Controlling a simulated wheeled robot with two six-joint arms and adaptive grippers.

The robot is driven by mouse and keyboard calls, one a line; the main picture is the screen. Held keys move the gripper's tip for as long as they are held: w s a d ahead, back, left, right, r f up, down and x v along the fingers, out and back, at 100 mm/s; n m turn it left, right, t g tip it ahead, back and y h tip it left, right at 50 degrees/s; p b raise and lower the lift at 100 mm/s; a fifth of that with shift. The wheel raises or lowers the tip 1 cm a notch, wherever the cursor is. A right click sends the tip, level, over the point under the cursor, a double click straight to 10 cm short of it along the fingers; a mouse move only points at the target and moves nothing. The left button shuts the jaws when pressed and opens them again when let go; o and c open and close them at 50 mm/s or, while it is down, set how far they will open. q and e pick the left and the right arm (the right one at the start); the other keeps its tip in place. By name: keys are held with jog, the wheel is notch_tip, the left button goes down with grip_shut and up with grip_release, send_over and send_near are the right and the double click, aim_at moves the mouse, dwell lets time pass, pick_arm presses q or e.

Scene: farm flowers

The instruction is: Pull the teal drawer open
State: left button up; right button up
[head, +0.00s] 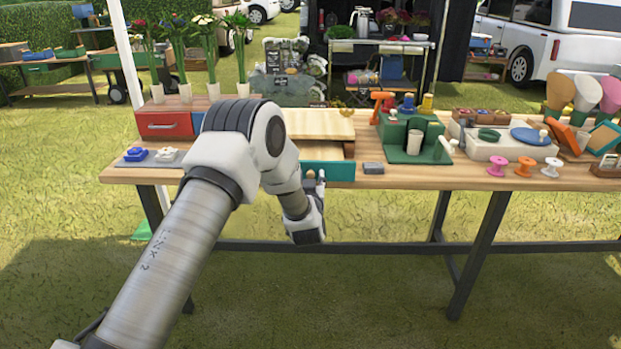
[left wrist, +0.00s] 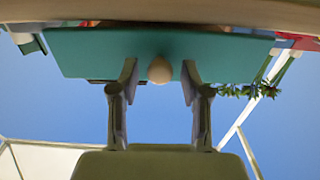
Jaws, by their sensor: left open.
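The teal drawer front (head: 336,171) is at the front edge of the wooden table, below a pale wooden box top (head: 320,124). A brownish strip shows between the box top and the teal front; I cannot tell how far out the drawer stands. In the left wrist view the teal front (left wrist: 100,55) spans the top, with a round wooden knob (left wrist: 159,70) at its middle. My left gripper (left wrist: 160,78) is open, one finger on each side of the knob, with small gaps. In the head view the gripper (head: 316,181) is partly hidden behind its own wrist. My right gripper is not in view.
A red drawer (head: 166,125) stands left of the wooden box. A grey tray (head: 150,157) with blue and white pieces lies before it. A small grey block (head: 373,168) sits just right of the teal front. A green stand (head: 411,138) and several spools fill the right.

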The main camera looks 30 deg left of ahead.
pick_arm(q)
jog(key=v, duration=1.2)
